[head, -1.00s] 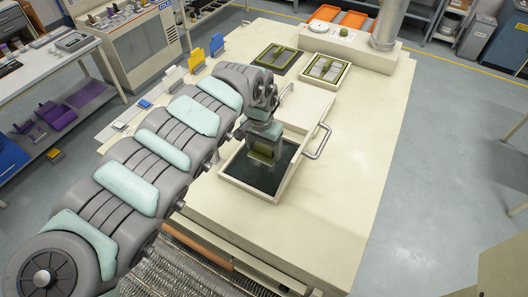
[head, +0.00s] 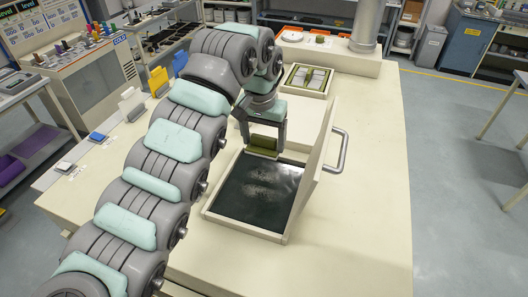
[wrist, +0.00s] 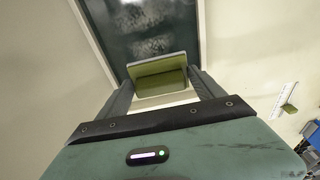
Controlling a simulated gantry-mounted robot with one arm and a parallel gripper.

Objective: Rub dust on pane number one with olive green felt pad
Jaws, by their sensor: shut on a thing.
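My gripper (head: 263,138) is shut on the olive green felt pad (head: 263,146). It holds the pad upright at the back edge of a shallow framed recess. The pad also shows between the fingers in the wrist view (wrist: 158,76). A dark glossy pane (head: 238,203) lies in the recess, with pale dust in smudged patches (head: 262,178) near its middle. The dust also shows in the wrist view (wrist: 150,46), beyond the pad. I cannot tell whether the pad touches the pane, and I see no number on it.
A raised pale lid (head: 314,160) with a metal handle (head: 341,152) stands along the pane's right side. A framed tray (head: 304,80) lies behind my gripper. Yellow (head: 158,82) and blue (head: 97,136) pieces are on the left. The front right bench top (head: 360,225) is clear.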

